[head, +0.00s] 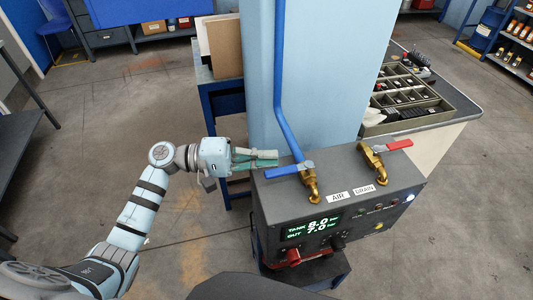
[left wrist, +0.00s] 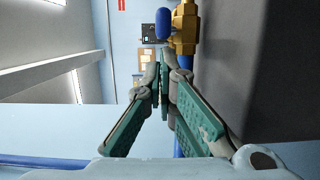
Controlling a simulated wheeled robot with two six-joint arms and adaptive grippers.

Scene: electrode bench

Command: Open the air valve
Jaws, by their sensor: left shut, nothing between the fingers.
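The air valve is a brass body (head: 311,187) with a blue lever handle (head: 288,171), on top of the grey box above the AIR label. The handle points left, crosswise to the body. My left gripper (head: 277,160) is shut and empty, its fingertips close to the handle's free end; I cannot tell whether they touch. In the left wrist view, the shut fingertips (left wrist: 167,60) are just below the blue handle end (left wrist: 163,26) and the brass body (left wrist: 186,28), with a small gap in the picture. My right gripper is in neither view.
The drain valve with a red handle (head: 393,147) stands to the right on the grey box (head: 345,165). A blue pipe (head: 279,70) runs down the pale column (head: 330,60) behind. The display (head: 311,227) reads tank 8.0 and out 7.0. A compartment tray (head: 440,115) is behind right.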

